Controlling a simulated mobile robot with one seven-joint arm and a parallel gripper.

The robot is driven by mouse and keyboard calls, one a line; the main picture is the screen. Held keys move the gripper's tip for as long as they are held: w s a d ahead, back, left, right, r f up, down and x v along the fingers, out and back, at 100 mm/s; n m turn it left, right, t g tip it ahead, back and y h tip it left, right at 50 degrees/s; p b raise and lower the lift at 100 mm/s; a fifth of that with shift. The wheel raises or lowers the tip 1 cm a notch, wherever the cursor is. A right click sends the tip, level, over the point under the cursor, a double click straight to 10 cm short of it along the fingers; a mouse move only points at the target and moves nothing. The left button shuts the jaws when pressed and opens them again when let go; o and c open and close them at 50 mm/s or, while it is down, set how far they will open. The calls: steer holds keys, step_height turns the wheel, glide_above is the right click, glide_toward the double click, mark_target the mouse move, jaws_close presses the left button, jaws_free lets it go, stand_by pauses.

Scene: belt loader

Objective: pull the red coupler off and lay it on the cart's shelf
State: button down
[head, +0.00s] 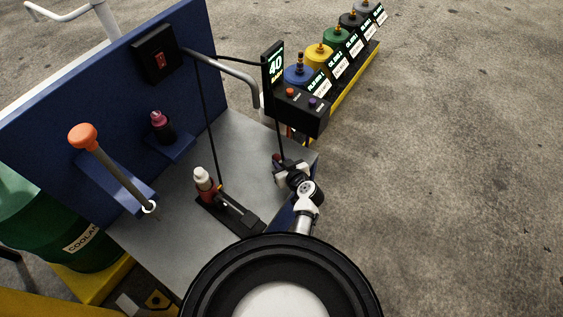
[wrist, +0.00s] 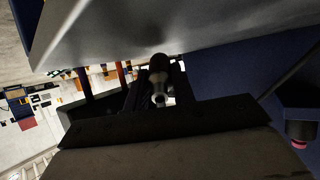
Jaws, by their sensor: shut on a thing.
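My gripper (head: 283,166) is at the right edge of the cart's grey metal shelf (head: 238,140). It is shut on a small dark, reddish-brown piece, seemingly the red coupler (head: 277,158), at the lower end of a black hose. In the wrist view the coupler (wrist: 158,63) shows as a dark round end with a pale grey tip between the dark fingers. Its colour is hard to make out there. The fingers hide much of it, and I cannot tell whether it is still joined to anything.
A white-topped fitting with a red band (head: 203,180) stands in a black holder on the shelf. An orange-knobbed lever (head: 84,137) stands left. A control box (head: 300,110) rises behind my gripper. Floor at right is clear.

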steer(key=c, duration=1.1)
jaws_free()
steer(key=p+v, duration=0.3)
steer(key=v, duration=1)
steer(key=shift+s+d+r, duration=0.2)
steer(key=shift+s+r, duration=0.05)
